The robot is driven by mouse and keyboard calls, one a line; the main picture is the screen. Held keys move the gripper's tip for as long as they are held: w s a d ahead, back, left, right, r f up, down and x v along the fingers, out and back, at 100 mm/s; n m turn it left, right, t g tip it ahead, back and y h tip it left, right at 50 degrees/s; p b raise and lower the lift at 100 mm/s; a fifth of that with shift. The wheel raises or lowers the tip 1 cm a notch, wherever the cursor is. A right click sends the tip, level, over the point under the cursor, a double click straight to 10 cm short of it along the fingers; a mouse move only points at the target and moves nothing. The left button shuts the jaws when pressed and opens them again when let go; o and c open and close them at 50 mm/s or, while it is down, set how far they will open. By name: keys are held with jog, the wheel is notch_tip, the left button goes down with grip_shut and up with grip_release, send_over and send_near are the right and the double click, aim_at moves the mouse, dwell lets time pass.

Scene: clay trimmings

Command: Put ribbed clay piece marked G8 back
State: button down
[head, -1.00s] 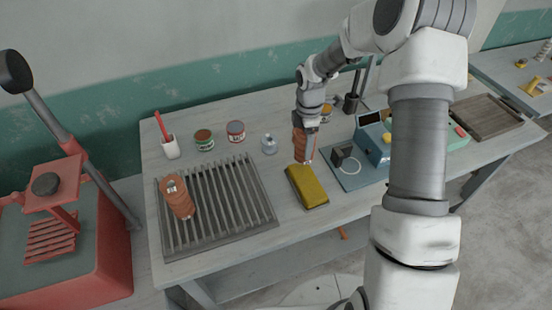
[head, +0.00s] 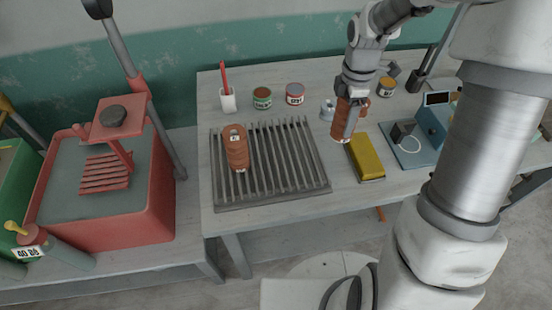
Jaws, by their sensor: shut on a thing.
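My gripper (head: 351,118) is shut on a ribbed orange-brown clay piece (head: 342,121), held upright behind and slightly left of a yellow block (head: 366,158). No readable mark shows on the held piece, so I cannot tell if it is G8. Its lower end looks close to the table, but I cannot tell whether it touches. A second ribbed clay piece (head: 237,153) sits on the grey slatted rack (head: 290,180). It has a small white label on top, too small to read surely.
A white cup with a red stick (head: 228,101), two cans (head: 262,98) (head: 295,94) and a small bottle (head: 327,109) stand along the back. A blue device (head: 432,125) is at right. A red basin (head: 105,220) is at left. The rack's right half is bare.

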jog(key=shift+s+a+r, duration=0.15)
jog(key=shift+s+a, duration=0.25)
jog(key=shift+a, duration=0.3)
jog(key=shift+w+a+f+p, duration=0.25)
jog(key=shift+a+f+p, duration=0.05)
jog(key=shift+a+f, duration=1.55)
jog(key=shift+w+a+f+p, duration=0.25)
jog(key=shift+a+f+p, duration=0.1)
jog(key=shift+a+f, duration=1.5)
jog(key=shift+w+a+f+p, duration=0.25)
jog(key=shift+a+f+p, duration=0.05)
jog(key=shift+a+f, duration=1.55)
jog(key=shift+r, duration=0.1)
jog(key=shift+f, duration=0.2)
grip_release()
